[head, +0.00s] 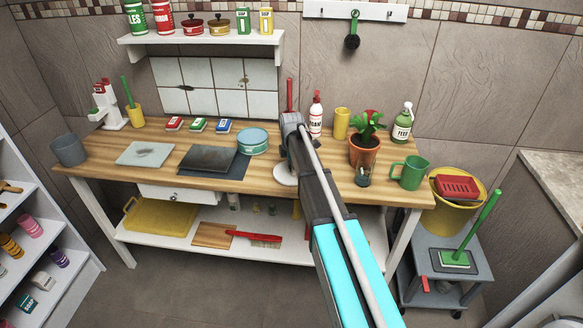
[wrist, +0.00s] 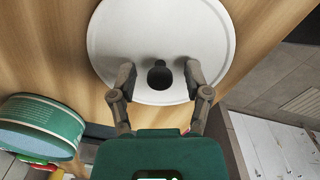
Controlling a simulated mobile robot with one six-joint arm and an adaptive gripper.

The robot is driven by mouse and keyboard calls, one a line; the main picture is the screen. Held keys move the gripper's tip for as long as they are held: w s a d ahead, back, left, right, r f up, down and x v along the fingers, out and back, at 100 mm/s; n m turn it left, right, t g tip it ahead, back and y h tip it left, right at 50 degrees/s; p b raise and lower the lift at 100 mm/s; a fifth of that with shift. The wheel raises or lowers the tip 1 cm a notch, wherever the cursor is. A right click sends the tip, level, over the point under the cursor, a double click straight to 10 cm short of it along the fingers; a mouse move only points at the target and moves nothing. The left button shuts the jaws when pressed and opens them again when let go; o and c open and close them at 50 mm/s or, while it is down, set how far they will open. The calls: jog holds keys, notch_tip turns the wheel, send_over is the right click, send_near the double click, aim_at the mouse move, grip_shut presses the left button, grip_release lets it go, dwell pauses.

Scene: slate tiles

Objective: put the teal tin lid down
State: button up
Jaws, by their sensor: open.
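A round teal tin (head: 252,141) with a paler top stands on the wooden worktop, left of my gripper. It also shows at the left edge of the wrist view (wrist: 42,128), cut off by the frame. I cannot tell whether its lid is a separate piece. My gripper (wrist: 159,75) is open, its fingers apart above a white round disc (wrist: 205,35). A dark, knob-like shape (wrist: 159,76) shows between the fingertips. The disc (head: 285,174) shows low beside my arm in the head view. No teal lid shows between the fingers.
A dark slab (head: 207,158) lies left of the tin and a grey board (head: 146,153) beyond it. Right of my arm stand a potted plant (head: 364,150), a green mug (head: 411,173) and a pump bottle (head: 316,116). The worktop's front strip (head: 235,187) is bare.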

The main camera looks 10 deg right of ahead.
jog(key=shift+r, duration=0.15)
notch_tip(320, 180, up, 12)
jog(key=p, duration=1.2)
jog(key=shift+s, duration=0.15)
dwell(0.6)
jog(key=s+m, duration=1.8)
jog(key=s, duration=1.1)
jog(key=shift+m, duration=0.4)
